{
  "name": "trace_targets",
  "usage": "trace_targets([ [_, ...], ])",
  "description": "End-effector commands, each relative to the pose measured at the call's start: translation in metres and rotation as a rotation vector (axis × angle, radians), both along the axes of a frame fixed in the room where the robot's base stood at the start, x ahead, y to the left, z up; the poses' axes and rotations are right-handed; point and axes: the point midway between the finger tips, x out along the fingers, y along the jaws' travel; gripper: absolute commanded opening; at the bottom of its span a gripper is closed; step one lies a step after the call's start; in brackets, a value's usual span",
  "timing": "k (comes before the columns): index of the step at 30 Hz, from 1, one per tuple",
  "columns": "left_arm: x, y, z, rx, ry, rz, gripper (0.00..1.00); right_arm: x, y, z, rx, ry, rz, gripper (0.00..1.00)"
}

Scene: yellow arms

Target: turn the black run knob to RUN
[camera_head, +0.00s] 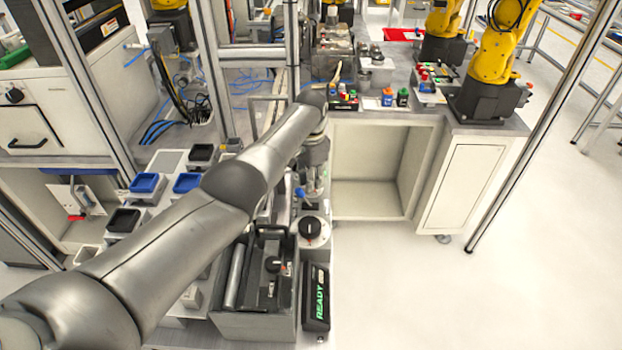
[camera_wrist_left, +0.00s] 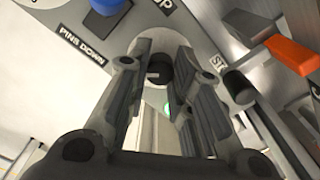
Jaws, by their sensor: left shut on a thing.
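My left arm reaches across the head view, and my left gripper (camera_head: 314,180) points down at a panel beyond the white round housing. In the left wrist view its two fingers (camera_wrist_left: 162,62) stand on either side of a small round black knob (camera_wrist_left: 160,74) and are shut on it. A pale mark shows on the knob's face. Part of a label, "ST", is to its right on the grey plate. In the head view the gripper hides this knob. My right gripper is not in view.
A blue knob (camera_wrist_left: 108,6) with the label "PINS DOWN" is close by; it also shows in the head view (camera_head: 300,193). An orange-red lever (camera_wrist_left: 290,54) is to the right. Another black knob (camera_head: 310,228) and a "READY" sign (camera_head: 317,296) stand nearer me.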

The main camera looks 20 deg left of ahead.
Motion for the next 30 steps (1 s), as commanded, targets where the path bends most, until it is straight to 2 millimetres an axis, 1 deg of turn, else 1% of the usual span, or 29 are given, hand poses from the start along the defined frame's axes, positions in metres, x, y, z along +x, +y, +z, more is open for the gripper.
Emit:
trace_targets([
  [16, 0.0007, -0.0001, 0.0009, 0.0, -0.003, -0.025, 0.0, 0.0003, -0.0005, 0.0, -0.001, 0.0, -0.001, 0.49],
  [17, 0.0008, 0.0, 0.0009, 0.0, -0.003, -0.025, 0.23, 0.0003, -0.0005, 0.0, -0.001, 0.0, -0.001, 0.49],
  [21, 0.0006, 0.0001, 0.0007, 0.001, -0.002, -0.024, 0.41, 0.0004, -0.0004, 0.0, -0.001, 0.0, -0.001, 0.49],
  [22, 0.0006, 0.0001, 0.0007, 0.001, -0.002, -0.024, 0.44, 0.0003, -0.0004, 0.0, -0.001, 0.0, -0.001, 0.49],
  [30, 0.0002, 0.0001, 0.0004, 0.001, -0.001, -0.023, 0.44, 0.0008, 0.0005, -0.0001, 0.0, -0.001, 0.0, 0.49],
])
